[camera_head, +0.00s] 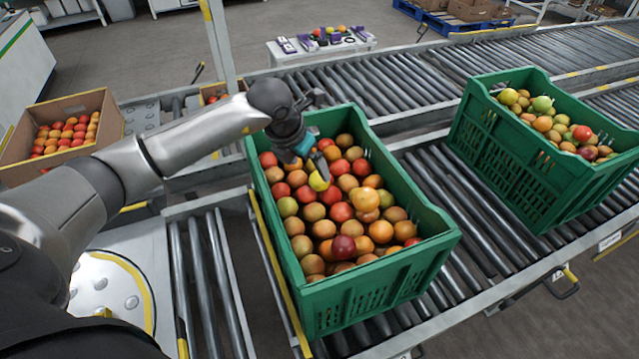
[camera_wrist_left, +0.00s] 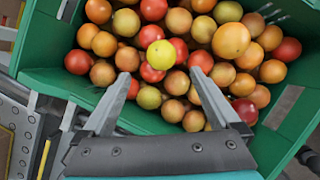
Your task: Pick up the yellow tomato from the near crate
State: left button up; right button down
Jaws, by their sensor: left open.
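The near crate (camera_head: 375,292) is green and full of red, orange and brownish tomatoes. The yellow tomato (camera_head: 318,182) lies on top of the pile, partly covered by my gripper in the head view. In the left wrist view the yellow tomato (camera_wrist_left: 161,54) shows just beyond and between the fingertips, apart from them. A duller yellow-green tomato (camera_wrist_left: 149,97) lies closer, between the fingers. My left gripper (camera_head: 312,168) is open and empty, pointing down over the pile; its two spread fingers show in the left wrist view (camera_wrist_left: 160,76). My right gripper is not in view.
A second green crate (camera_head: 510,165) of mixed tomatoes stands on the rollers to the right. A cardboard box (camera_head: 105,130) of tomatoes is at the left. The near crate's green walls (camera_wrist_left: 45,88) rise around the pile. Bare rollers lie between the crates.

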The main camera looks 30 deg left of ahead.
aim_at(317, 177)
pick_arm(q)
jog(key=x, duration=0.2)
jog(key=shift+w+f, duration=0.1)
jog(key=shift+f, duration=0.2)
jog(key=b+x, duration=0.1)
jog(key=x, duration=0.1)
jog(key=b+x, duration=0.1)
jog(key=x, duration=0.1)
jog(key=shift+w+d, duration=0.1)
jog(key=shift+d, duration=0.15)
jog(key=shift+w+f, duration=0.25)
jog(key=shift+f, duration=0.2)
jog(key=shift+c, duration=0.8)
jog(key=c, duration=0.8)
jog(key=shift+c, duration=0.2)
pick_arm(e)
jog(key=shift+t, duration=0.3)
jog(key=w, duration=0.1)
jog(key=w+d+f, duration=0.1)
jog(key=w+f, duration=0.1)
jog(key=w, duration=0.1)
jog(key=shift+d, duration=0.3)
pick_arm(q)
jog(key=shift+r, duration=0.1)
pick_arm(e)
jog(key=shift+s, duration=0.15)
